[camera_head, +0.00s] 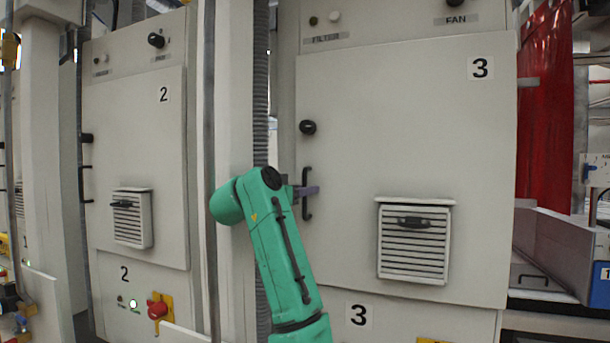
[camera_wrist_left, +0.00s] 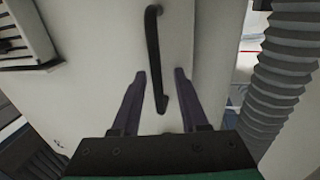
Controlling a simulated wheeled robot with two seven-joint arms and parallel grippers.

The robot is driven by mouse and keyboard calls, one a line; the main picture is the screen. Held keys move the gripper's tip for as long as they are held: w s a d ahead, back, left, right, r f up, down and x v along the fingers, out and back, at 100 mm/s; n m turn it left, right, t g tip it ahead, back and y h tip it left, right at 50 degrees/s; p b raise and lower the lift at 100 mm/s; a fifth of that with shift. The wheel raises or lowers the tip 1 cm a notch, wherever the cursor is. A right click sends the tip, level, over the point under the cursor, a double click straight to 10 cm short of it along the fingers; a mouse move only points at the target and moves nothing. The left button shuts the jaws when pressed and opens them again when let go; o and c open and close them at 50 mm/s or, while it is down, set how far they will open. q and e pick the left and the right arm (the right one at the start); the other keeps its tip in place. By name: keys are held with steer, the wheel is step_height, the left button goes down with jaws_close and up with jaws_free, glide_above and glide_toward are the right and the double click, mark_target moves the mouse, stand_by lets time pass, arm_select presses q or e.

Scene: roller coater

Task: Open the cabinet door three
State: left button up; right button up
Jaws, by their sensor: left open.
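Cabinet door three (camera_head: 400,150) is a large pale panel marked "3", and it looks shut. Its black vertical bar handle (camera_head: 307,211) is at the door's left edge. My green left arm reaches up to it, and the left gripper (camera_head: 308,191) is at the handle's height with its fingers overlapping the bar. In the left wrist view the two dark fingers (camera_wrist_left: 160,75) are apart, and the handle (camera_wrist_left: 153,45) runs between them in the picture. I cannot tell whether they touch it. My right gripper is not in view.
A black knob (camera_head: 308,127) sits above the handle, and a louvred vent (camera_head: 413,243) is lower on the door. A ribbed hose (camera_wrist_left: 280,75) runs beside the cabinet. Cabinet two (camera_head: 135,170) stands to the left. A red curtain (camera_head: 545,110) hangs at the right.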

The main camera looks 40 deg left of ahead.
arm_select(q)
steer(key=shift+w+d+r, duration=0.1)
steer(key=shift+w+r, duration=0.1)
steer(key=shift+w, duration=0.1)
steer(key=shift+s+d, duration=0.1)
steer(key=shift+s, duration=0.1)
steer(key=shift+w, duration=0.1)
jaws_close()
stand_by(1.0)
